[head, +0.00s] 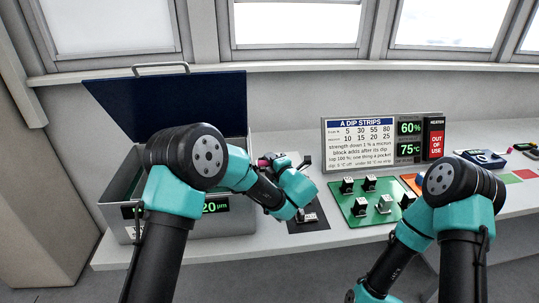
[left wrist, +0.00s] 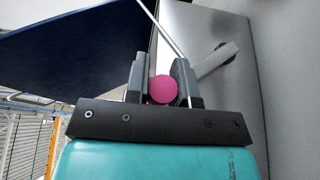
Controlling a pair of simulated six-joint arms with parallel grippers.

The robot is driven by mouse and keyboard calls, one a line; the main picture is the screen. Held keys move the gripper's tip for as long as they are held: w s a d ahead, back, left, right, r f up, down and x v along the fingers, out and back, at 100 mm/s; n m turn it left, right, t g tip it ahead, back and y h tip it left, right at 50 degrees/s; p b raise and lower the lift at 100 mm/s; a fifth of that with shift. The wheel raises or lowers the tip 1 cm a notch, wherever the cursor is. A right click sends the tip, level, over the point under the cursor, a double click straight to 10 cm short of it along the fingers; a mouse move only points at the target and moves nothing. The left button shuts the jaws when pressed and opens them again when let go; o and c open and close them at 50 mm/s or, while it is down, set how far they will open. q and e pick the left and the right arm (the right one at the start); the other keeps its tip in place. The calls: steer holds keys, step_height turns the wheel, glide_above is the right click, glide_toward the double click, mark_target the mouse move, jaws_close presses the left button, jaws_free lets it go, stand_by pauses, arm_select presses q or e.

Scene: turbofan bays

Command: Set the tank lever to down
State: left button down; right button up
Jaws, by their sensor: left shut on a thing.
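A pink knob (head: 263,162) shows at the tank's right side, probably the tank lever's end. My left gripper (head: 272,160) is at that knob, beyond my forearm. In the left wrist view the round pink knob (left wrist: 163,89) sits between the two dark fingers (left wrist: 161,82), which are shut on it.
A black panel with a small switch (head: 309,217) lies right of the tank. A green board (head: 363,205) with several black-and-white blocks is further right. A "A DIP STRIPS" sign (head: 362,145) stands behind it, beside a red "OUT OF USE" heater panel (head: 434,138).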

arm_select(q)
steer(key=shift+s+d+r, duration=0.1)
steer(key=shift+s+d, duration=0.1)
steer(key=shift+s, duration=0.4)
steer(key=c, duration=1.3)
jaws_free()
steer(key=shift+s, duration=0.1)
steer(key=o, duration=0.3)
steer(key=shift+o, duration=0.2)
steer(key=shift+f, duration=0.2)
steer(key=v, duration=1.7)
steer(key=shift+d, duration=0.15)
steer(key=shift+s, duration=0.1)
